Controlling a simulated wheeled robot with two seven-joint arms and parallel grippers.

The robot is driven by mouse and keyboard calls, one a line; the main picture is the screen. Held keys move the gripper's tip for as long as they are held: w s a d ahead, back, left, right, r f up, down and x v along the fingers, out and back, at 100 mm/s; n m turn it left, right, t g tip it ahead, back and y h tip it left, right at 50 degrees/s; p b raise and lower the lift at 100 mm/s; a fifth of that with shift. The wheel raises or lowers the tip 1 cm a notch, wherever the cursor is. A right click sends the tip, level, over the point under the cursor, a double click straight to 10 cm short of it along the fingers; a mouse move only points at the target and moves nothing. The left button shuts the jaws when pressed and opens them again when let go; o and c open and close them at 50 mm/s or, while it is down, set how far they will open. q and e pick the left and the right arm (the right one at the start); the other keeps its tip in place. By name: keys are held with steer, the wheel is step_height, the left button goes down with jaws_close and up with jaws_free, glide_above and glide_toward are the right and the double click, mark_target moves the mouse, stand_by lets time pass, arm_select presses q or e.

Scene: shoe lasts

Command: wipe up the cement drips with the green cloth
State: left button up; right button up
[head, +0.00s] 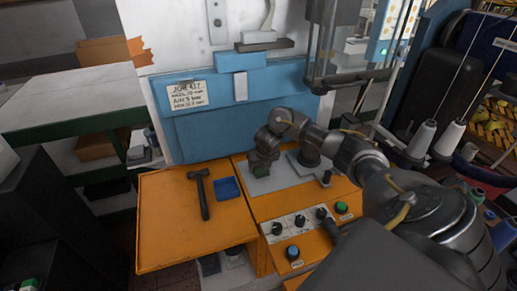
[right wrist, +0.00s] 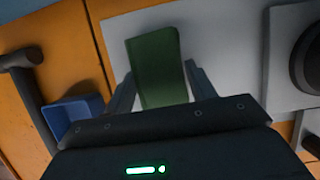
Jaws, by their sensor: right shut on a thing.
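The green cloth (right wrist: 157,62) is between the two fingers of my right gripper (right wrist: 160,90) in the right wrist view. The fingers are shut on it, and it stands out past their tips over a light grey plate (right wrist: 225,40). In the head view my right gripper (head: 262,166) is over the left part of that plate (head: 284,180), with a bit of green showing below it. I cannot tell whether the cloth touches the plate. No cement drips can be made out; the gripper and cloth hide part of the plate. My left gripper is not in view.
A black hammer (head: 203,194) and a blue tray (head: 228,188) lie on the orange surface left of the plate. Knobs and buttons (head: 298,222) are in front. A blue panel (head: 225,130) stands behind. Thread cones (head: 448,138) are at the right.

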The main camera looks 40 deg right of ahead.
steer(key=r, duration=0.1)
steer(key=r+p, duration=0.2)
steer(key=shift+s+d+r, duration=0.25)
steer(key=shift+s+d, duration=0.05)
step_height(320, 180, up, 3)
steer(key=p, duration=0.3)
steer(key=shift+w+a+r, duration=0.1)
